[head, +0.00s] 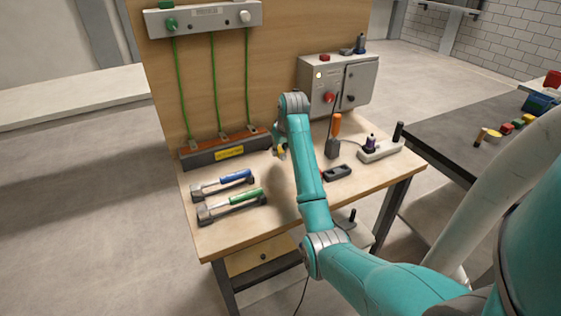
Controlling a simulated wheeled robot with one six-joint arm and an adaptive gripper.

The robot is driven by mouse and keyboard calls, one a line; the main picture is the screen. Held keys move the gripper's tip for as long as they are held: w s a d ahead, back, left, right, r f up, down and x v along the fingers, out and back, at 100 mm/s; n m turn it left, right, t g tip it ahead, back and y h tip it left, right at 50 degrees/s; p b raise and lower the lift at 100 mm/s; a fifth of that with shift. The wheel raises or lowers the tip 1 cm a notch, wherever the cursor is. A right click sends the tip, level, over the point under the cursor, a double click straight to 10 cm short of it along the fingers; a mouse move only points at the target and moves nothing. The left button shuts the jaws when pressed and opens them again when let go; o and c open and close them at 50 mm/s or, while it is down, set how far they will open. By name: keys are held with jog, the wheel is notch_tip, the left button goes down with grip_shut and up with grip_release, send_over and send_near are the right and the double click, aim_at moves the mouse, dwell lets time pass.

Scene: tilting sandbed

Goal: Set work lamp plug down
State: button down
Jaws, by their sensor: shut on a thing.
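My gripper (279,147) is above the wooden workbench (225,235), near the right end of the dark box with the yellow label. It is partly hidden by my arm. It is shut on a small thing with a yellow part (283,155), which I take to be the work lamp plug. Its shape and any cable are too small or hidden to tell. I cannot tell whether it touches the bench top. A white power strip (382,150) lies at the right of the bench, with a purple-black plug (370,142) and a black plug (398,131) standing on it.
Blue-handled (236,175) and green-handled (245,195) tools lie in holders at the front left. The labelled box (200,157) lies along the back. A grey control cabinet (345,85), an orange-handled tool (336,125) and a black block (338,172) stand or lie to the right.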

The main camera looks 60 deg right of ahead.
aim_at(280, 167)
jog(key=shift+f, duration=2.7)
jog(key=c, duration=0.9)
grip_release()
jog(key=shift+f, duration=0.1)
